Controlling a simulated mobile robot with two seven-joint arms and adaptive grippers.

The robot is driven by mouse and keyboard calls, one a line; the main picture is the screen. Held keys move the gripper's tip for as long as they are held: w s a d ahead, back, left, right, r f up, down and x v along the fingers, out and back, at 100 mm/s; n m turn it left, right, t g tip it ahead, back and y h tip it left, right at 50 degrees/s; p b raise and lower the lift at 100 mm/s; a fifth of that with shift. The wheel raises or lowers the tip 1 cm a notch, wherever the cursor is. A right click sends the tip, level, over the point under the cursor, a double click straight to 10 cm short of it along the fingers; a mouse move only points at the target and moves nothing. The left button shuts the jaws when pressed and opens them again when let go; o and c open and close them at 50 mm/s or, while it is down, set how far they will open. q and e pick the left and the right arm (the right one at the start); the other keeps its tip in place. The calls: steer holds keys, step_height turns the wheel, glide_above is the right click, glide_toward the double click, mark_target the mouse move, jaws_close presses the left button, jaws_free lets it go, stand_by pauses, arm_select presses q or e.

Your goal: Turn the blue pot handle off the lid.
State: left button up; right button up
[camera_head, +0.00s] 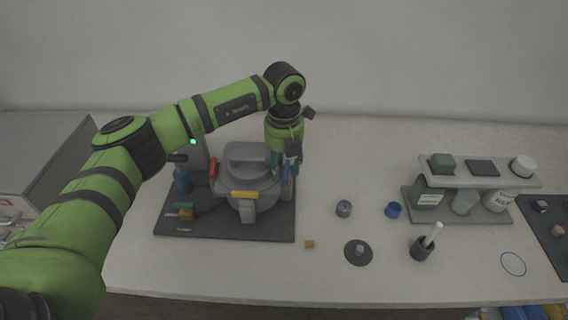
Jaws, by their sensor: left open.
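The grey mounting press (250,207) stands on a dark base plate at the left of the table, its round lid (262,184) on top. The lid's rim carries coloured handles: a red one (213,168) at the left, a yellow one (245,194) at the front, and the blue pot handle (285,172) at the right. My left gripper (284,173) points down at the lid's right edge. It is open, with its fingers around or just beside the blue handle. They partly hide it, and I cannot tell whether they touch it. My right gripper is not in view.

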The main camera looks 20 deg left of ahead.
arm_select(q)
step_height(320, 180, up, 12)
stand_by(0.5)
stand_by(0.3)
